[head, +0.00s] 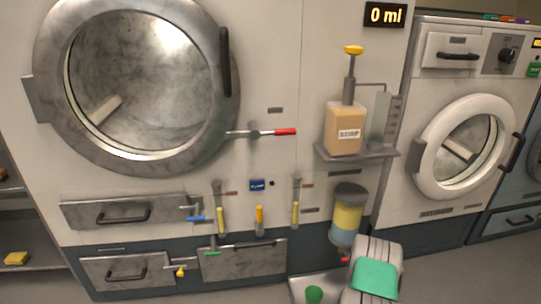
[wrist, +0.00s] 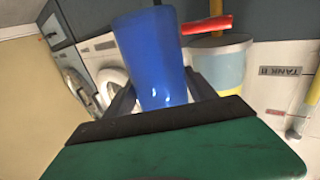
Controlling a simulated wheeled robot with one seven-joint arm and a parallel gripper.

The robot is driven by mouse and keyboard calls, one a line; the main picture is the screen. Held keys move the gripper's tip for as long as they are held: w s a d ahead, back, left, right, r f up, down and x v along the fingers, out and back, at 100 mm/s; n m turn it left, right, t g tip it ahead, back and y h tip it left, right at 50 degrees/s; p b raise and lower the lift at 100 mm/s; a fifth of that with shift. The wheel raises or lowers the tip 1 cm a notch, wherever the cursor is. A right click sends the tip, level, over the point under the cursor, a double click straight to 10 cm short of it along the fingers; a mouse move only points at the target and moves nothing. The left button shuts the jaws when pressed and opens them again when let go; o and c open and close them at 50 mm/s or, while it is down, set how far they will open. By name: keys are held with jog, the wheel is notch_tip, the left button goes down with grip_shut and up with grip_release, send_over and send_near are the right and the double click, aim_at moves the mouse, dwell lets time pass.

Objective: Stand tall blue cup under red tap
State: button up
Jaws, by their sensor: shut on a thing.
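The tall blue cup (wrist: 150,55) fills the middle of the wrist view. My gripper (wrist: 162,92) is shut on it, with a dark finger on each side. A red tap handle (wrist: 207,24) shows just right of the cup's upper part in the wrist view; whether they touch I cannot tell. In the head view a small red part (head: 344,260) shows below the layered canister (head: 348,215), just left of my arm. The cup and my fingers are hidden in the head view, and the tap's spout is not clear.
A green cup (head: 314,294) stands on a grey tray (head: 298,283) left of my arm. A shelf (head: 360,153) with a pump bottle (head: 346,128) juts out above the canister. Blue, green and yellow taps are at the left.

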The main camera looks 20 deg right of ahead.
jog(key=w+a+r+n+t+y, duration=0.25)
jog(key=w+a+r, duration=0.35)
jog(key=a+r, duration=0.35)
jog(key=w+a+r+n+t+y, duration=0.1)
jog(key=w+a+r+n+y, duration=0.15)
jog(key=w+a+r, duration=0.55)
jog(key=s+a+r+n+t+y, duration=0.1)
jog(key=s+a+r+y, duration=0.25)
jog(key=a, duration=0.55)
jog(key=s+a+r+n+y, duration=0.2)
jog(key=a+r, duration=0.2)
jog(key=a, duration=0.6)
jog(key=s+a+r+n+t+y, duration=0.1)
jog(key=s+a+r+y, duration=0.2)
jog(key=a, duration=0.6)
jog(key=w+r+p, duration=0.3)
jog(key=r+p, duration=0.8)
jog(key=w+r+p, duration=0.3)
jog(key=r+p, duration=0.8)
jog(key=w+r+p, duration=0.3)
jog(key=r+p, duration=0.8)
jog(key=s+f, duration=0.4)
jog(key=f, duration=0.2)
jog(key=s+r, duration=0.7)
jog(key=s, duration=0.2)
jog(key=shift+s+r, duration=0.15)
jog(key=shift+r, duration=0.2)
